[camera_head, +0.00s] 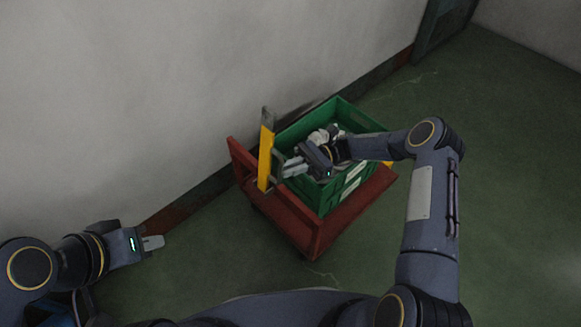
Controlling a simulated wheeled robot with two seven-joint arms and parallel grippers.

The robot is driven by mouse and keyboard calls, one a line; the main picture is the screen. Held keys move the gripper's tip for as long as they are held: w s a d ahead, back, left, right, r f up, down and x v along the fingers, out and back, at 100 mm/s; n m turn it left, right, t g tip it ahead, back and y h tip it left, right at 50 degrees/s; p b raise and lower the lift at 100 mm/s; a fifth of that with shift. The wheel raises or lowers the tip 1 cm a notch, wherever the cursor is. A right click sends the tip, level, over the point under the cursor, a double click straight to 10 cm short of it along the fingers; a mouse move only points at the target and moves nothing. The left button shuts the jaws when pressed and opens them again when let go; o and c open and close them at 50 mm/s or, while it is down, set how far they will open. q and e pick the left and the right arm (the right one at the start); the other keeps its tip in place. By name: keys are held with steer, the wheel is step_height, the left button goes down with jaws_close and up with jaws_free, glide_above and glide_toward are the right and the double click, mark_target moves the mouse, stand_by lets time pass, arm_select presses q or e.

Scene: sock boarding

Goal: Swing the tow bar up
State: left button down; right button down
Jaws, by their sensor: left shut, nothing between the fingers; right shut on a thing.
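The tow bar (266,158) is a yellow bar with a grey upper end. It stands roughly upright at the near-left end of a red cart (316,233). My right gripper (281,171) reaches across the cart from the right and is shut on the bar at its middle to lower part. The fingertips are small here and partly hidden at the bar. My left gripper (152,243) is shut and empty, low at the left, well apart from the cart.
A green crate (330,197) with whitish and grey items (322,135) sits on the cart, under my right forearm. A pale wall (130,90) with a dark red skirting runs close behind the cart. The green floor (510,200) is clear to the right.

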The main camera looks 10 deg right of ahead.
steer(key=shift+d, duration=0.1)
steer(key=c, duration=1.5)
jaws_free()
steer(key=v, duration=0.8)
